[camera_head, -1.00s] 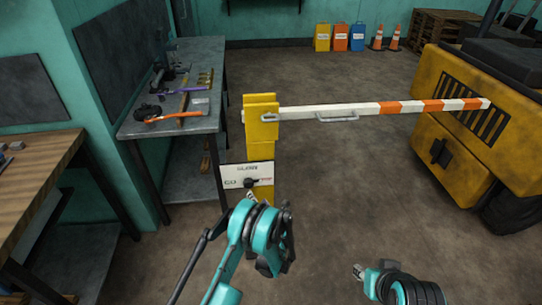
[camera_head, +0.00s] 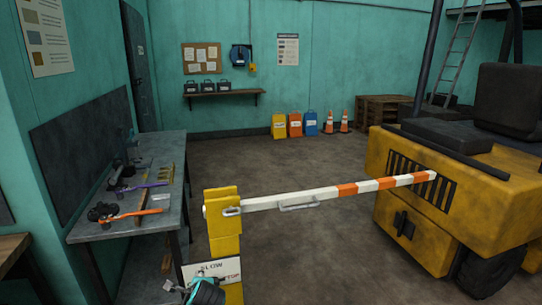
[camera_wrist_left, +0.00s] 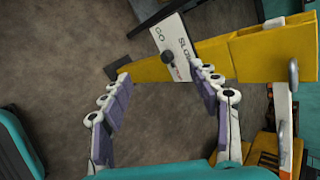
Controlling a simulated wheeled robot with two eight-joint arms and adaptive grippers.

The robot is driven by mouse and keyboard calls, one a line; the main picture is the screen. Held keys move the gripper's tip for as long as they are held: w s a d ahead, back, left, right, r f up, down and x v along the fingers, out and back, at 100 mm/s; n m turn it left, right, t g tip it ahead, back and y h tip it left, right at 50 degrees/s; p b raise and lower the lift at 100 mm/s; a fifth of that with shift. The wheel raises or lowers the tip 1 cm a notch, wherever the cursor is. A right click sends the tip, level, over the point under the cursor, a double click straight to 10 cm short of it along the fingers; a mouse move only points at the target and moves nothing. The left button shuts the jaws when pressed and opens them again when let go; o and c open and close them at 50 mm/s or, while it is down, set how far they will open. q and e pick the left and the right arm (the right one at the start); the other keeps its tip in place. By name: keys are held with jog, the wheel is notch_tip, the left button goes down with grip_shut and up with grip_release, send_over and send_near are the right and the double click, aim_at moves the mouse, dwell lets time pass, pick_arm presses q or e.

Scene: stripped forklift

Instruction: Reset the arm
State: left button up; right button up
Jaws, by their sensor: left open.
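The barrier arm (camera_head: 325,192), white with orange stripes and a metal handle (camera_head: 299,206), reaches right from the yellow post (camera_head: 224,235), nearly level. It also shows in the left wrist view (camera_wrist_left: 284,128). A white sign plate (camera_head: 210,271) is on the post; its words include SLOW. In the left wrist view a black knob (camera_wrist_left: 168,57) sits on this plate (camera_wrist_left: 176,31). My left gripper (camera_wrist_left: 160,74) is open and empty, with the knob seen between and slightly beyond its fingertips. My right gripper is out of view.
A grey workbench (camera_head: 150,205) with tools stands left of the post. A yellow forklift body (camera_head: 460,195) stands at right near the barrier's far tip. Coloured bins (camera_head: 295,125) and cones stand at the back wall. The floor between is clear.

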pick_arm(q)
jog(key=s+d+n+h, duration=0.2)
jog(key=s+n, duration=0.6)
jog(key=s, duration=0.3)
jog(key=s+d+r+n+g+h, duration=0.1)
jog(key=s+n+h, duration=0.1)
jog(key=s+n, duration=0.6)
jog(key=s, duration=0.4)
jog(key=shift+s+d+n, duration=0.15)
jog(key=shift+d+n, duration=0.2)
jog(key=shift+n, duration=0.05)
jog(key=shift+r, duration=0.1)
